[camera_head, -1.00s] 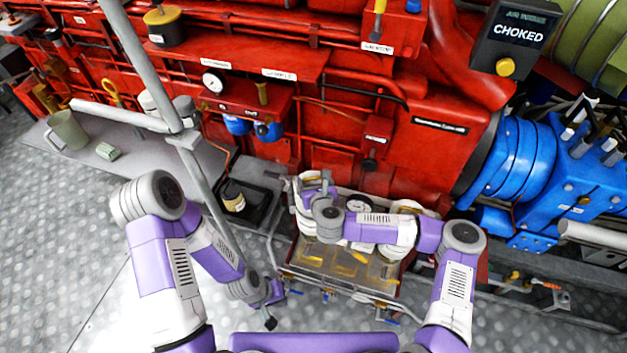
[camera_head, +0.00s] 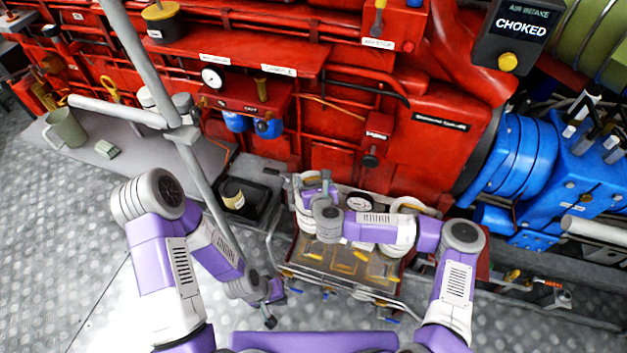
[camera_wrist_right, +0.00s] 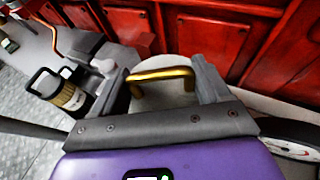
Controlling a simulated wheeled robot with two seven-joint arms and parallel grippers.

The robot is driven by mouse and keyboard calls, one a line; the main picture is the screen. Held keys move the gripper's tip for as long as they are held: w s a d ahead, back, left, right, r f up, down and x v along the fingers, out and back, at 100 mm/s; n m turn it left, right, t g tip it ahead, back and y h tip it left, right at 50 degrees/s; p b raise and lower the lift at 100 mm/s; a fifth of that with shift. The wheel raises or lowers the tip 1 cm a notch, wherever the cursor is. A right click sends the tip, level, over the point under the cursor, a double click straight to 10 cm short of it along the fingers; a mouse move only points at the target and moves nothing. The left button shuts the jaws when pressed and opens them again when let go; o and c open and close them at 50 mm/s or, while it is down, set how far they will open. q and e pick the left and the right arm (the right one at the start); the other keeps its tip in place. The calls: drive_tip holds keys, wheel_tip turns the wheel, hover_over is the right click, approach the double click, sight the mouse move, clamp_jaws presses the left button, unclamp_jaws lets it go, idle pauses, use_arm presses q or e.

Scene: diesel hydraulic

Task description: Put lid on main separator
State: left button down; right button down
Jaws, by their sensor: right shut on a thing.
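My right gripper (camera_wrist_right: 165,88) is shut on the brass handle (camera_wrist_right: 160,75) of a pale round lid (camera_wrist_right: 172,100). In the head view, my right gripper (camera_head: 317,183) is over the left end of the separator rack, above a white round housing (camera_head: 304,222). My arm hides most of the lid and housing there, so I cannot tell whether the lid touches the housing. My left gripper (camera_head: 273,306) hangs low, left of the rack; it is too small to tell its jaws.
Red engine panels (camera_head: 440,140) rise behind. A grey pole (camera_head: 205,180) crosses the left.

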drive_tip(key=shift+f+b, duration=0.35)
drive_tip(key=shift+f, duration=0.2)
unclamp_jaws()
drive_tip(key=p+v, duration=0.2)
drive_tip(key=v, duration=0.6)
drive_tip(key=s+a+f+n+g+y, duration=0.4)
drive_tip(key=s+f+n+g, duration=0.3)
drive_tip(key=s+f+n, duration=0.85)
drive_tip(key=s+d+f+n+g+h, duration=0.1)
drive_tip(key=s+d+n+g, duration=0.4)
drive_tip(key=d+n, duration=0.7)
drive_tip(key=s+n+h, duration=0.1)
drive_tip(key=s+n, duration=0.1)
drive_tip(key=n, duration=0.1)
drive_tip(key=shift+s+f+g+h, duration=0.3)
drive_tip(key=shift+f, duration=0.05)
